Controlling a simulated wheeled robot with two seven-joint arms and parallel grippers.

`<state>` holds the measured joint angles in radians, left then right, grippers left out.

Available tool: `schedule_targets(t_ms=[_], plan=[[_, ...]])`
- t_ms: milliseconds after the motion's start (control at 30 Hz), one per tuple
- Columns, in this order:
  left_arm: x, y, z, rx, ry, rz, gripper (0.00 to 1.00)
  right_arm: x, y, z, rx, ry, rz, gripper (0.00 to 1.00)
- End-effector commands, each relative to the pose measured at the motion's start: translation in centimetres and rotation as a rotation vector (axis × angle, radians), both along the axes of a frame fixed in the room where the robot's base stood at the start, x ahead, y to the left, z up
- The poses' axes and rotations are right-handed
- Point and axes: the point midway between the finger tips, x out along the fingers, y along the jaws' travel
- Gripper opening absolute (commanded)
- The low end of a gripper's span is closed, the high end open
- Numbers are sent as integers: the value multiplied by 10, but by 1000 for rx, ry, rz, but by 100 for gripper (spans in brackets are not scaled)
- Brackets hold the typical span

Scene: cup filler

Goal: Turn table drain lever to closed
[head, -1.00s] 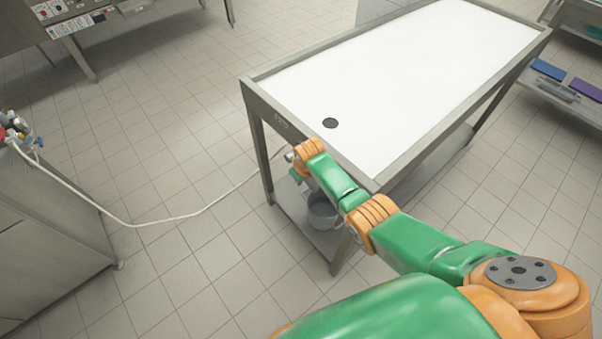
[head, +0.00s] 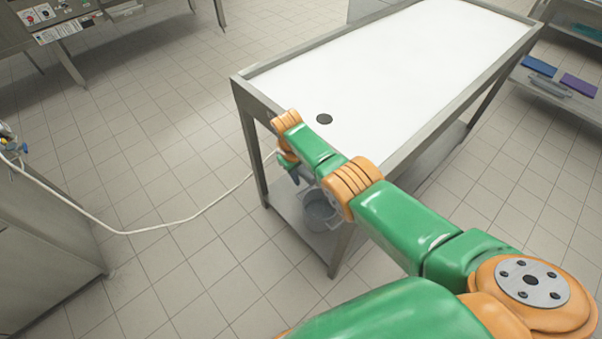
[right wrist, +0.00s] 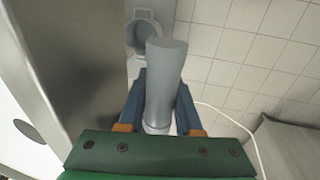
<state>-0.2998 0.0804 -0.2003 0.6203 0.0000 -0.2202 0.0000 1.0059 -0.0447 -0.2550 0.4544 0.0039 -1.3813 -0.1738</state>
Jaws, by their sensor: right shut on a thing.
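The white-topped table (head: 400,70) has a metal frame and a dark round drain hole (head: 324,119) near its front left corner. My right arm reaches to the table's near side, and my right gripper (head: 294,174) is below the edge, small and partly hidden by my arm. In the right wrist view my right gripper (right wrist: 160,98) has its blue fingers on both sides of a smooth grey cylinder (right wrist: 166,70), shut on it. It appears to be the drain lever's handle. Its joint with the table is hidden, so the lever's setting cannot be read. My left gripper is not in view.
A grey bucket (head: 320,212) stands on the table's lower shelf and also shows in the right wrist view (right wrist: 146,32). A white hose (head: 150,230) runs from the left cabinet (head: 45,255) toward the table.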

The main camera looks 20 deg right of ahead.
Motion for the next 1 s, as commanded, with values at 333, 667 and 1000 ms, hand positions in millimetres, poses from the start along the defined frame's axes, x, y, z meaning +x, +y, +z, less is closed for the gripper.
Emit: schedule_targets(t_ms=[333,667,1000], plan=[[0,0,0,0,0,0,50,1,0,0,0,-3,1,63],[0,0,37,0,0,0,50,-2,6,44,1,-5,1,63],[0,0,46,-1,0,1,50,-7,12,70,0,-3,0,63]])
